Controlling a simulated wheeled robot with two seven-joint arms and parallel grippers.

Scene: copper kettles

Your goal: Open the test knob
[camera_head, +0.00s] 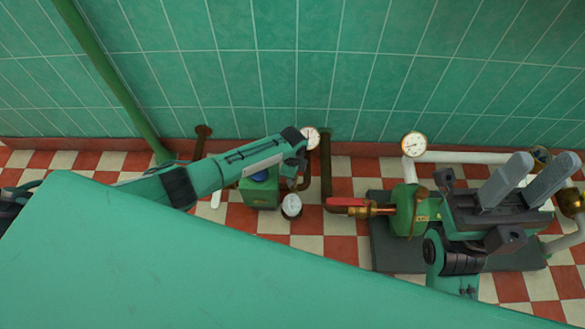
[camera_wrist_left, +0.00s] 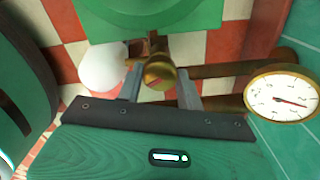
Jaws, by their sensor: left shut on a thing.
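In the left wrist view, a round brass knob (camera_wrist_left: 158,76) sits on a dark stem below a green pump-like body (camera_wrist_left: 150,18). My left gripper (camera_wrist_left: 160,88) has its two grey fingers on either side of the knob, shut on it. In the head view, my left arm reaches in from the left over the small green unit (camera_head: 262,190). The knob and left fingertips are hidden there. My right gripper (camera_head: 522,178) is at the right, its two grey fingers apart and empty, above the larger green machine.
A white-faced gauge (camera_wrist_left: 284,97) is close to the right of my left gripper. A brass pipe (camera_wrist_left: 235,70) runs behind the knob. A red-handled valve (camera_head: 347,203) and a gauge (camera_head: 414,144) stand near the larger machine. The tiled wall (camera_head: 300,70) closes the back.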

